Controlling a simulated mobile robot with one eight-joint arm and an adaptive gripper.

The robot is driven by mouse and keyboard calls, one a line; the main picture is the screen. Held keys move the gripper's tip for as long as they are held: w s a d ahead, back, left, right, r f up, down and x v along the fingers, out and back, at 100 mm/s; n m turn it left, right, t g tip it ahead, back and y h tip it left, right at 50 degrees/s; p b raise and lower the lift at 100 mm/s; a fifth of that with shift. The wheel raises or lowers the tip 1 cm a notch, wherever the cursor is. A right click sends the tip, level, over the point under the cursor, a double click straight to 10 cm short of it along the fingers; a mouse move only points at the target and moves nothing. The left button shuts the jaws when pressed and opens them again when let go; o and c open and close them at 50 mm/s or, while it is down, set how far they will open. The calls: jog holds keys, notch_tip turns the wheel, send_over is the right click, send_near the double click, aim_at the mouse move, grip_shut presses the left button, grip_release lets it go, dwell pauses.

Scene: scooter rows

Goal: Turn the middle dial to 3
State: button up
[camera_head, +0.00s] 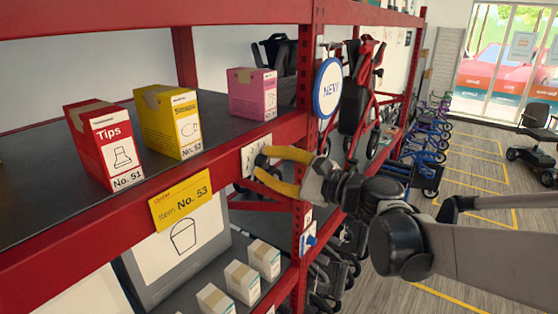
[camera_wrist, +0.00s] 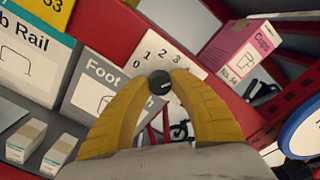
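The plate also shows on the red shelf edge in the head view (camera_head: 256,152). The yellow fingers of my gripper (camera_wrist: 164,80) reach to the knob, one on each side, close against it. I cannot tell whether they press on it. In the head view my gripper (camera_head: 260,162) is in front of the plate, its fingertips apart, hiding part of it. The dial's setting cannot be read.
A red box (camera_head: 103,145), a yellow box (camera_head: 168,122) and a pink box (camera_head: 252,94) stand on the shelf above. A round blue-rimmed sign (camera_head: 328,87) hangs right of the plate. A blue fitting (camera_head: 308,240) sits lower on the red post. The aisle at right has open floor.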

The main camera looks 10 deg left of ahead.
grip_shut()
jog(key=n+b, duration=0.1)
jog(key=n, duration=0.1)
jog(key=shift+f+n+b, duration=0.1)
jog(key=shift+n+b, duration=0.85)
jog(key=shift+n, duration=0.85)
jog(key=o, duration=0.8)
grip_release()
